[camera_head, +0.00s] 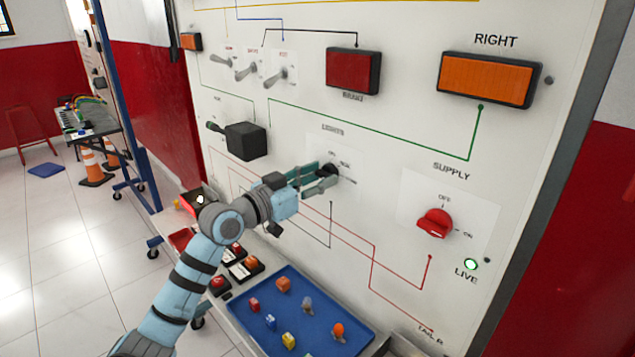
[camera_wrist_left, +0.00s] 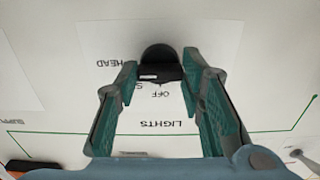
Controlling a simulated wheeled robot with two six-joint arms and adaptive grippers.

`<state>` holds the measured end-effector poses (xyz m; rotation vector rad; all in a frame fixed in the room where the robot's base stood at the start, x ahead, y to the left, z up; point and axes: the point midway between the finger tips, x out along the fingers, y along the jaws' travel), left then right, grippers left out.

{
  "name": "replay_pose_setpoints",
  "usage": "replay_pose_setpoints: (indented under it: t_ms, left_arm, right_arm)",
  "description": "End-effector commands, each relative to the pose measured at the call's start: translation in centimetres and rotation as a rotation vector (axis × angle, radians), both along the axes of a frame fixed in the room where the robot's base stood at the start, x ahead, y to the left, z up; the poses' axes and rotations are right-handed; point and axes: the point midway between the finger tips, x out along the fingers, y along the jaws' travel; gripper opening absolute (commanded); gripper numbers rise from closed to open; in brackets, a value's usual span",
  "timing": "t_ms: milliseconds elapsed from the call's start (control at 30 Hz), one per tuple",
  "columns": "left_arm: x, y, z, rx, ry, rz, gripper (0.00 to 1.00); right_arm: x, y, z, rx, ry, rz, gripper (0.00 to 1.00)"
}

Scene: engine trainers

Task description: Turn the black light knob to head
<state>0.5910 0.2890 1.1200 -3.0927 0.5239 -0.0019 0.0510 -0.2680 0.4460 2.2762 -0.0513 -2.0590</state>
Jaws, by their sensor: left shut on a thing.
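The black light knob (camera_head: 329,170) sits on a white label plate on the upright trainer panel, under the word LIGHTS. My left gripper (camera_head: 324,178) reaches it from the left and is shut on it. In the left wrist view the knob (camera_wrist_left: 160,63) lies between the fingertips of the left gripper (camera_wrist_left: 160,76), and the lettering is upside down. OFF and HEAD can be read there; another word is partly hidden by a finger. A small white mark shows on the knob's near face. Its exact setting is hard to tell. My right gripper is not in view.
A red supply knob (camera_head: 434,223) and a lit green LIVE lamp (camera_head: 470,264) are right of the light knob. A black box with a lever (camera_head: 246,141) sticks out on the left. A blue tray (camera_head: 268,343) with small coloured parts lies below.

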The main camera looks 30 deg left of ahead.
Motion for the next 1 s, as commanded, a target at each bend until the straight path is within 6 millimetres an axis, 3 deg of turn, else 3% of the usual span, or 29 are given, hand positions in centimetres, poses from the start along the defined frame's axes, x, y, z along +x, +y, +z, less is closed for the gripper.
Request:
replay_pose_setpoints:
  t_ms: [433, 467, 567, 867, 1000]
  left_arm:
    - [0.0, 0.0, 0.1, 0.011, -0.004, 0.001, 0.08]
    - [0.0, 0.0, 0.1, 0.011, -0.004, 0.001, 0.39]
    - [0.0, 0.0, 0.0, 0.011, -0.004, 0.001, 0.55]
    - [-0.1, 0.1, 0.0, 0.01, -0.004, 0.001, 0.56]
    - [-1.5, 0.7, -0.1, 0.016, -0.002, 0.004, 0.56]
  right_arm:
    - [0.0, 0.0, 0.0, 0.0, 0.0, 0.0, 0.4]
    - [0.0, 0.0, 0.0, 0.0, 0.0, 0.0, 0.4]
    - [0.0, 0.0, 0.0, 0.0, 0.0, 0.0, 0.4]
    - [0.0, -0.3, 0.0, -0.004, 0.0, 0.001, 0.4]
    - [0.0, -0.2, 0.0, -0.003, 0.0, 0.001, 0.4]
